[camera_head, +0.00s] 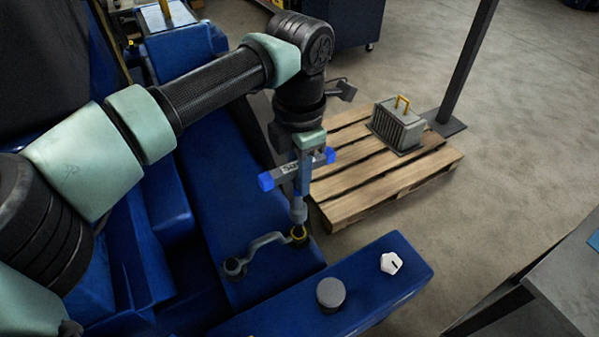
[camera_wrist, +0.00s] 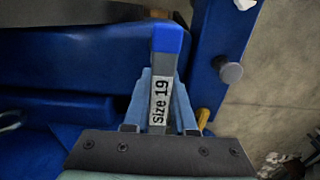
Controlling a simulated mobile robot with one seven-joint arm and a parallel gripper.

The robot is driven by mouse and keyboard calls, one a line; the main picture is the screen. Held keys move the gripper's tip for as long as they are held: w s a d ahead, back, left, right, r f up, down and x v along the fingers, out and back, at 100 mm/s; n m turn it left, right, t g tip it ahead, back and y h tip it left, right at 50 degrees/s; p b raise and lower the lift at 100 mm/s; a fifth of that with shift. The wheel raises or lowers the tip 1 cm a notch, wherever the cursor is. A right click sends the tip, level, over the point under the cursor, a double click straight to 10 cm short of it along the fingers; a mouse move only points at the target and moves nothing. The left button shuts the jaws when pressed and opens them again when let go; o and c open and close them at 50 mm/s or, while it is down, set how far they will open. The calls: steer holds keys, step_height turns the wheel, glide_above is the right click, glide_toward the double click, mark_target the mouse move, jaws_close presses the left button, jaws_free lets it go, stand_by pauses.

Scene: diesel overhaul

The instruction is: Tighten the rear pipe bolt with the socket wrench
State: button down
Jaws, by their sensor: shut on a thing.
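The socket wrench (camera_head: 295,175) has a grey T-handle with blue ends and a shaft pointing down. Its handle, labelled "Size 19", also shows in the wrist view (camera_wrist: 161,98). My gripper (camera_head: 304,163) is shut on the handle, with a blue finger on each side of it. The wrench's lower end stands at a yellow-ringed fitting (camera_head: 299,235) on the right end of a grey curved pipe (camera_head: 264,242). The bolt head there is hidden by the socket, and I cannot tell how fully it is seated. The pipe's other end (camera_head: 234,268) is dark and bare of any tool.
The pipe lies on a blue engine block (camera_head: 200,210). On a blue ledge (camera_head: 280,322) stand a grey round knob (camera_head: 330,291) and a white faceted piece (camera_head: 391,263). A wooden pallet (camera_head: 425,169) with a grey finned box (camera_head: 397,127) lies behind. A dark post (camera_head: 465,70) rises beside it.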

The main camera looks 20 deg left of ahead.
steer(key=n, duration=0.5)
steer(key=shift+f+b, duration=0.3)
steer(key=shift+f, duration=0.05)
steer(key=shift+f+n, duration=0.15)
steer(key=shift+n, duration=0.45)
steer(key=shift+w+f+b, duration=0.1)
steer(key=shift+f+b, duration=0.95)
steer(key=shift+f, duration=0.45)
